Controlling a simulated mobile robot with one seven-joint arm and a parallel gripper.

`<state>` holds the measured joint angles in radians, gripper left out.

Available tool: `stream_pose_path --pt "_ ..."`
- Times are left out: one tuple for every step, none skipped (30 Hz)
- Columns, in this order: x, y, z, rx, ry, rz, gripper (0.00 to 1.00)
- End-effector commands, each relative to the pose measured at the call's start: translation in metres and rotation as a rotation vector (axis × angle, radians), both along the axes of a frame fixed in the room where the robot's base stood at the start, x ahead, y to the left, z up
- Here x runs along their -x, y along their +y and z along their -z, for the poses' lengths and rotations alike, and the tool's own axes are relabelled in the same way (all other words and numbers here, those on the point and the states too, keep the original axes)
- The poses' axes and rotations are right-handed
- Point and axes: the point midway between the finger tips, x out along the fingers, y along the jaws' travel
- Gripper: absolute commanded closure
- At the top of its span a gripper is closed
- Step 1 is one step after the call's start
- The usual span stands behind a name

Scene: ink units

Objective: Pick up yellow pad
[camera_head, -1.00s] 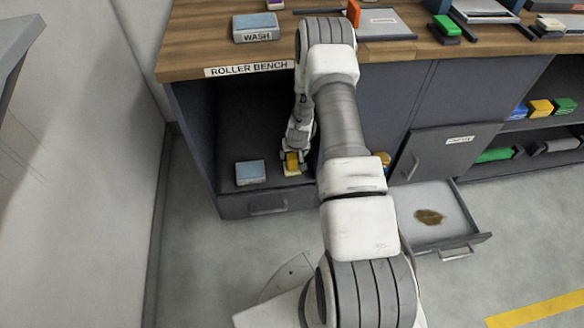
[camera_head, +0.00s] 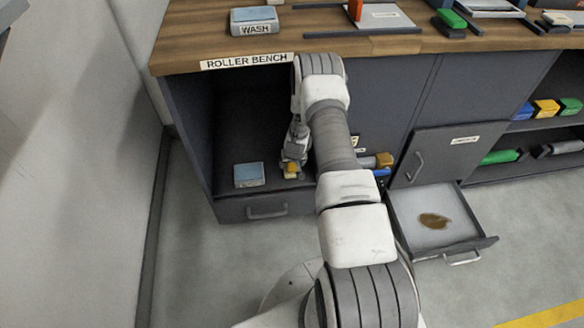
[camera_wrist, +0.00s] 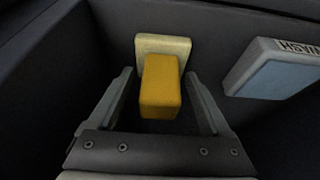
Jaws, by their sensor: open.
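The yellow pad (camera_wrist: 160,88) shows in the wrist view as a yellow block with a paler, cream-coloured plate (camera_wrist: 178,45) at its far end. My gripper (camera_wrist: 160,82) is open, with one finger on each side of the yellow block and dark gaps showing between fingers and block. In the head view the yellow pad (camera_head: 291,169) is a small patch at the end of my arm, inside the open bay of the bench. My gripper (camera_head: 292,163) is small there and partly hides the pad.
A blue-grey block (camera_head: 249,175) sits beside the pad in the bay; it also shows in the wrist view (camera_wrist: 275,70), close to one finger. The bay's side wall (camera_head: 190,140) is near. An open drawer (camera_head: 470,238) with a brown stain juts out at right.

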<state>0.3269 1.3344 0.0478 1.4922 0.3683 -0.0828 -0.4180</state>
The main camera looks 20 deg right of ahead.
Motion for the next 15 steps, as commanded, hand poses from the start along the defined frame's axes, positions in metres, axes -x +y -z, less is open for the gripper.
stream_pose_path --pt "0.0 0.0001 -0.0003 0.0 0.0 0.0 0.18" --pt "0.0001 0.0001 -0.0003 0.0 0.0 0.0 0.23" --pt "0.0001 0.0001 -0.0003 0.0 0.0 0.0 0.3" --pt "0.0001 0.0001 -0.0003 0.0 0.0 0.0 0.35" --pt "0.0001 0.0001 -0.0004 0.0 0.0 0.0 0.41" --pt "0.0001 0.0001 -0.0004 0.0 0.0 0.0 0.48" --pt "0.0001 0.0001 -0.0004 0.0 0.0 0.0 0.53" --pt "0.0001 0.0001 -0.0004 0.0 0.0 0.0 0.59" --pt "0.0001 0.0001 -0.0004 0.0 0.0 0.0 0.66" --pt "0.0001 0.0001 -0.0004 0.0 0.0 0.0 0.72" --pt "0.0001 0.0001 -0.0004 0.0 0.0 0.0 0.77" --pt "0.0001 0.0001 -0.0004 0.0 0.0 0.0 0.84" --pt "0.0001 0.0001 -0.0004 0.0 0.0 0.0 0.9" --pt "0.0001 0.0001 -0.0004 0.0 0.0 0.0 0.95" --pt "0.0001 0.0 -0.0004 0.0 0.0 0.0 1.0"
